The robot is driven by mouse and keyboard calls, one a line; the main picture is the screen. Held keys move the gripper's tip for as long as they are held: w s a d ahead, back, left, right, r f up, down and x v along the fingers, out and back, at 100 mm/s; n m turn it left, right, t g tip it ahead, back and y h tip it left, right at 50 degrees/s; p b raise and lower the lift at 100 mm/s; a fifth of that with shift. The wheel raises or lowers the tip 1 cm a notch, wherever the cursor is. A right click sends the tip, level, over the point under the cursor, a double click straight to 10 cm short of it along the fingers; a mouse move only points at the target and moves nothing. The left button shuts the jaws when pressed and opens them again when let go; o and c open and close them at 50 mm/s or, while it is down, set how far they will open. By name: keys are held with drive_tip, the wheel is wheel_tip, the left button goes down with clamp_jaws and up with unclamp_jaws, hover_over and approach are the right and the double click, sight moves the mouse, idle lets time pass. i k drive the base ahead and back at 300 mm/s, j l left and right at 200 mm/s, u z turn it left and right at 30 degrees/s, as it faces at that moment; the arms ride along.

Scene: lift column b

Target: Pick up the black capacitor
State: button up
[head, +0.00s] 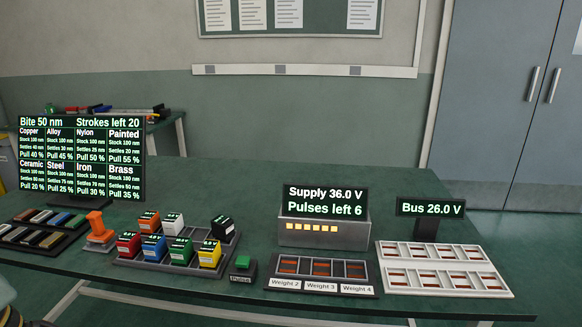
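The black capacitor (222,228) is a small upright block with a pale label on its top face. It stands at the back right of a dark compartment tray (165,267) on the green table. Orange (149,221) and white (173,223) capacitors stand to its left. Red (128,244), blue (154,247), green (181,251) and yellow (210,255) ones form the front row, the yellow one nearest to it. My gripper is not seen; only a small, unclear piece shows at the lower left corner.
An orange stand (99,228) is left of the tray. A green Pulse button (241,263) is right of it. Further right are a supply box (325,232), a weight tray (322,268) and a white slotted rack (440,268). A display board (82,160) stands behind left.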

sight(223, 227)
drive_tip(key=i+l+u, duration=0.15)
drive_tip(key=l+u, duration=0.15)
drive_tip(key=l, duration=0.35)
drive_tip(key=i+l+u, duration=0.1)
drive_tip(key=l+u, duration=0.2)
drive_tip(key=l, duration=0.4)
